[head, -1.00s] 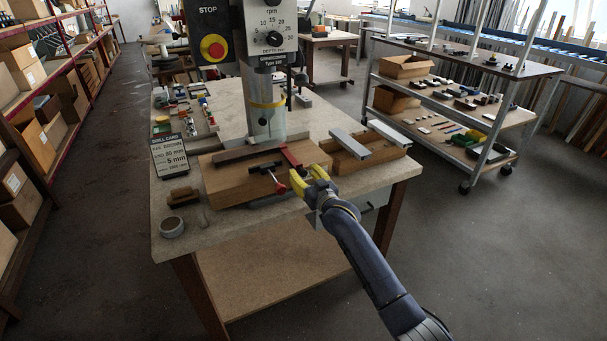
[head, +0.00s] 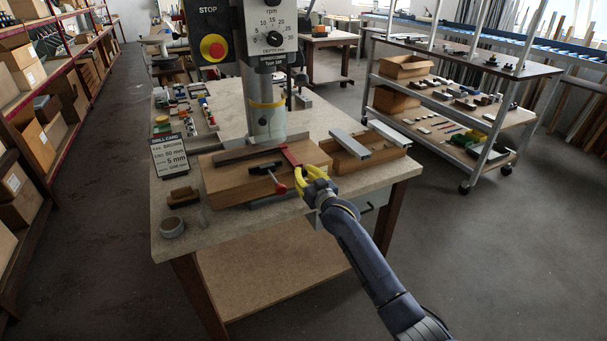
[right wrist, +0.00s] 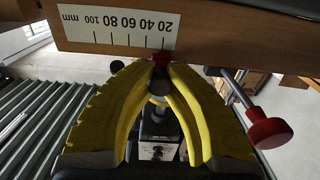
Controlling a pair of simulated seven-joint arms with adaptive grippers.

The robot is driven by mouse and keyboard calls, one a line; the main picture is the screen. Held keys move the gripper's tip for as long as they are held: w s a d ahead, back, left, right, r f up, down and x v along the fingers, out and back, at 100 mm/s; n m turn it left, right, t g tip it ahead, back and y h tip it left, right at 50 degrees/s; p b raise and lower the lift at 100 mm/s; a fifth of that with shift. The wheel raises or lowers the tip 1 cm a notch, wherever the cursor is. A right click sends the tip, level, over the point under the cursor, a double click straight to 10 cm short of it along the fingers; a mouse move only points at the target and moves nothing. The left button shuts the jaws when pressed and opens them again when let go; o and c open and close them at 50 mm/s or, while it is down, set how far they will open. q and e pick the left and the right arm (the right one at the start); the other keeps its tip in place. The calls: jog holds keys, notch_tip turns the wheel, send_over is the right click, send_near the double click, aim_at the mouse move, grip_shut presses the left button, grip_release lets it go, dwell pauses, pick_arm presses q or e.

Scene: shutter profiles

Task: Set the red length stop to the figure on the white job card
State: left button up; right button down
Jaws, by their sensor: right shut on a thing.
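The job card (head: 170,157) stands at the table's left side; its lines include a brown size, an END figure in mm that I cannot read surely, and 5 mm. My right gripper (head: 313,173), with yellow fingers, is shut on the stop's front end, which the fingers mostly hide. A red-knobbed clamp screw (right wrist: 268,128) is beside the fingers. My left gripper is out of view.
The drill column (head: 265,105) stands behind the fixture. A wooden box with grey profiles (head: 370,153) is close on the right. The front right table corner is clear.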

jog(key=w+d, duration=0.2)
jog(key=d, duration=0.3)
jog(key=shift+w+d, duration=0.15)
jog(key=shift+w, duration=0.25)
jog(key=c, duration=1.2)
grip_release()
jog(key=shift+o, duration=0.2)
jog(key=v, duration=1.2)
